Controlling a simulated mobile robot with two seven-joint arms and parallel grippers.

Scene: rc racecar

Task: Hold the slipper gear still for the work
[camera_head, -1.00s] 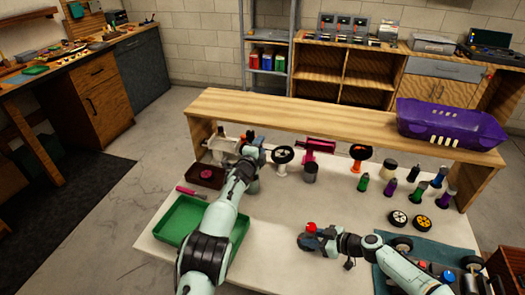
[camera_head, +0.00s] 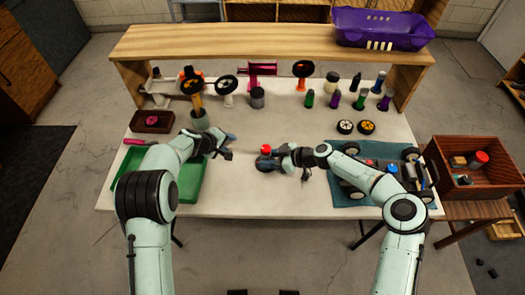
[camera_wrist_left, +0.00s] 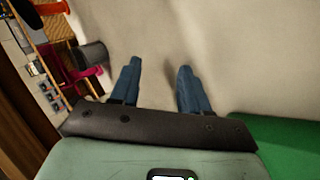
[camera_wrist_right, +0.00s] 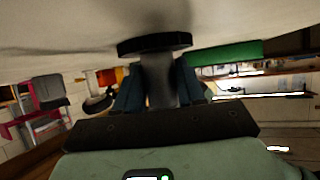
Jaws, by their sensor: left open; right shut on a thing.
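My right gripper (camera_head: 285,158) is shut on the grey post (camera_wrist_right: 158,82) of a small stand whose dark round disc (camera_wrist_right: 155,43) rests on the white tabletop. In the head view a red round piece (camera_head: 265,148) sits on top of this stand. I cannot tell for certain which part is the slipper gear. My left gripper (camera_head: 231,145) is open and empty, just left of the stand and apart from it. In the left wrist view its fingers (camera_wrist_left: 158,90) are spread over bare tabletop.
A grey cup (camera_head: 200,122) with an orange-handled tool (camera_head: 196,103) stands behind my left wrist. The green tray (camera_head: 187,187) lies under my left arm. A car chassis (camera_head: 412,172) sits on the blue mat.

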